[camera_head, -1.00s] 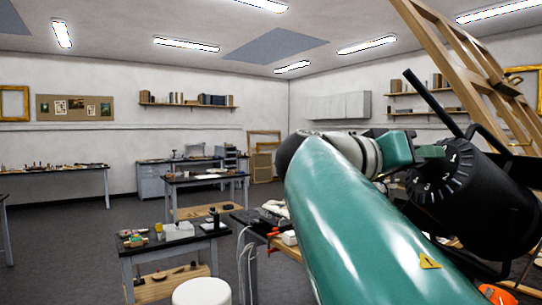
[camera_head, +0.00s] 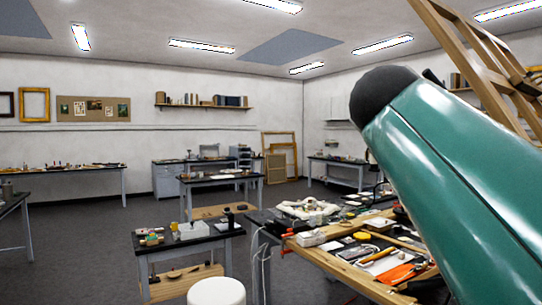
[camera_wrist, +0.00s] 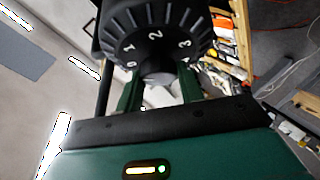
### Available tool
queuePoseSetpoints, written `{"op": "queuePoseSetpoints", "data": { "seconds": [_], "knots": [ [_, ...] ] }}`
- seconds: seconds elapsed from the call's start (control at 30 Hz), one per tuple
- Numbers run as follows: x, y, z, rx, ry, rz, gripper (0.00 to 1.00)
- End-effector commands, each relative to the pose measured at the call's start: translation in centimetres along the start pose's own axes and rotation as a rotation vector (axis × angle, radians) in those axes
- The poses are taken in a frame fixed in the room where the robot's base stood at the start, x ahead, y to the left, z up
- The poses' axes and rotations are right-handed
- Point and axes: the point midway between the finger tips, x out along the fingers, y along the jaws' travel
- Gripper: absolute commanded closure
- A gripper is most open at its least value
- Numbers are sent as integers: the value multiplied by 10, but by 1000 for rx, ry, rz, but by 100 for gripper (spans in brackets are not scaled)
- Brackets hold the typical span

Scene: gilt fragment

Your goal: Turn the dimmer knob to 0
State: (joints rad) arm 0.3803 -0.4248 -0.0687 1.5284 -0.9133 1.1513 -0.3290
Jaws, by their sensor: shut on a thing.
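In the wrist view, the dimmer's black dial (camera_wrist: 155,18) fills the top middle, with white marks and the numbers 0 to 4 around its rim. The short dark knob (camera_wrist: 158,68) sticks out from the dial's centre, below the 2. My gripper (camera_wrist: 160,88) has one green finger on each side of the knob and is shut on it. I cannot tell which number the knob points to. In the head view, my teal arm covers the right side, and the dial, knob and gripper are hidden.
A wooden workbench (camera_head: 352,281) with tools, papers and orange items stands right of centre, partly behind my arm. A small dark table (camera_head: 190,240) and a white stool (camera_head: 216,292) stand in front. A wooden easel-like frame (camera_head: 470,45) rises at upper right. Floor is open at left.

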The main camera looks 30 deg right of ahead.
Motion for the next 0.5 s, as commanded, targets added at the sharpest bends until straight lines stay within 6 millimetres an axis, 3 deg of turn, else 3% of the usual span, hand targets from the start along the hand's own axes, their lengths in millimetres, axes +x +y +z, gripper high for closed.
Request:
{"op": "queuePoseSetpoints", "data": {
  "seconds": [0.5],
  "knots": [
    [0,3,0,-320,27,-213,85]
  ]
}}
